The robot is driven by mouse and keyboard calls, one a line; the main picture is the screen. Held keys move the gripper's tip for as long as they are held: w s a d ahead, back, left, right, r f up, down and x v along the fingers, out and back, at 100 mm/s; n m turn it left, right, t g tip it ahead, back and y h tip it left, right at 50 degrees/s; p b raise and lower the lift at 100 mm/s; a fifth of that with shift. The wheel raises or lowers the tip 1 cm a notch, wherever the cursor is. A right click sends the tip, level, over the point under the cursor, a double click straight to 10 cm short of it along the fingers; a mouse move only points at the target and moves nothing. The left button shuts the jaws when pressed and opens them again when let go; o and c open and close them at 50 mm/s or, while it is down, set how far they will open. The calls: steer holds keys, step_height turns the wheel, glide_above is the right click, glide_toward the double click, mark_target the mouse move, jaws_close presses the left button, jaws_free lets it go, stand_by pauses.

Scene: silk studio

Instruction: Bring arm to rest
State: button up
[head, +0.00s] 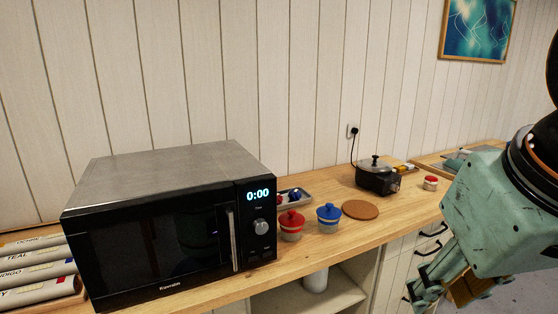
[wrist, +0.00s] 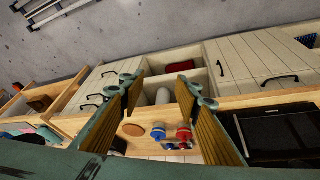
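My gripper (head: 442,288) hangs at the right of the head view, in front of the counter and pointing down. In the wrist view my gripper (wrist: 160,78) has its two fingers spread well apart. Nothing is held between them; the counter shows through the gap from a distance. My arm's green wrist housing is at the right edge of the head view, and the rest of the arm is largely out of frame.
A black microwave (head: 150,240) reading 0:00 stands on the wooden counter (head: 300,258). Right of it are a red-lidded jar (head: 291,226), a blue-lidded jar (head: 328,218), a round cork mat (head: 360,209) and a black cooker (head: 376,180). Drawers with handles (head: 428,246) are near my gripper.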

steer(key=s+a, duration=0.1)
steer(key=s, duration=0.4)
steer(key=shift+s+a+f+g, duration=0.3)
steer(key=shift+s+a+f, duration=0.1)
steer(key=shift+f, duration=0.05)
steer(key=shift+f, duration=0.15)
stand_by(0.5)
steer(key=shift+f+b, duration=0.5)
steer(key=shift+b, duration=0.15)
steer(key=shift+r, duration=0.1)
